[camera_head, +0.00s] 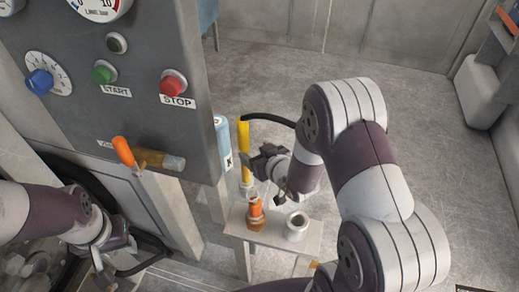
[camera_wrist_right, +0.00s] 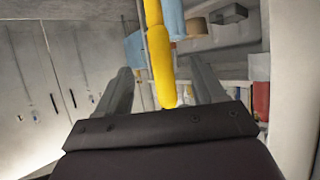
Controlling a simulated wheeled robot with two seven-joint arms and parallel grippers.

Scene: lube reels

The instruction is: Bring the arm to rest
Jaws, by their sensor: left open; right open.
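My right arm reaches in from the right in the head view. Its gripper (camera_head: 262,163) is open, just right of an upright yellow tube (camera_head: 243,150) with a black hose curving from its top. In the right wrist view, the yellow tube (camera_wrist_right: 160,55) appears between the two spread fingers of the right gripper (camera_wrist_right: 162,75); I cannot tell whether they touch it. My left gripper (camera_head: 112,262) is open, low at the left below the control panel, and holds nothing visible. The left fingertips are partly lost against the dark background.
A grey control panel (camera_head: 140,40) with buttons and an orange-handled valve (camera_head: 123,152) stands at the left. A small table (camera_head: 272,245) below the right gripper holds an orange-and-brown bottle (camera_head: 255,215) and a white cup (camera_head: 297,226). The floor behind is clear.

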